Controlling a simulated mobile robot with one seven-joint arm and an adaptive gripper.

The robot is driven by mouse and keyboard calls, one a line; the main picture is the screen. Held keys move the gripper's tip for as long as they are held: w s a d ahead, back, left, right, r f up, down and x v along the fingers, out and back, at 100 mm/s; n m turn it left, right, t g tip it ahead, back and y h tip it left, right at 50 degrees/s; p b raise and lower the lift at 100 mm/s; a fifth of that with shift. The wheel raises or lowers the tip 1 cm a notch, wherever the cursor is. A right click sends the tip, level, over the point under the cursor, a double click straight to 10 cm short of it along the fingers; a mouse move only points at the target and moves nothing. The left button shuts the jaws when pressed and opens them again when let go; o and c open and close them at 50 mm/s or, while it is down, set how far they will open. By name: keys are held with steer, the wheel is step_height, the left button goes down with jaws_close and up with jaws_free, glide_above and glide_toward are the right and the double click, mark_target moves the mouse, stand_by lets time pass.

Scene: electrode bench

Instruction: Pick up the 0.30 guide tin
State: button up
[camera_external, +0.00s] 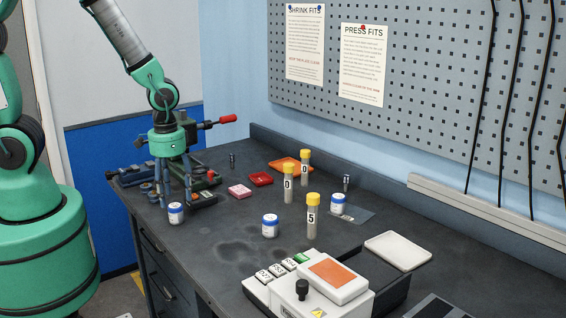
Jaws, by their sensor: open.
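Several items stand on the dark bench, among them three small white tins with blue lids. One tin (176,214) is at the bench's left front edge, one (270,227) is near the middle, and one (338,205) is farther right at the back. Their labels are too small to read, so I cannot tell which is the 0.30 guide tin. My gripper (176,197) points down, open, at the left tin. Its fingers appear just above or beside that tin's lid; contact cannot be told.
Tubes with yellow caps (312,217) stand near the middle and right tins. A white machine (325,290) and white tray (398,250) are at right. Bench between left and middle tins is clear.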

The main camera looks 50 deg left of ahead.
mark_target(175, 206)
steer(key=shift+f, duration=0.3)
steer(key=shift+f, duration=0.1)
steer(key=shift+f+b, duration=0.7)
steer(key=shift+f, duration=1.85)
steer(key=c, duration=1.4)
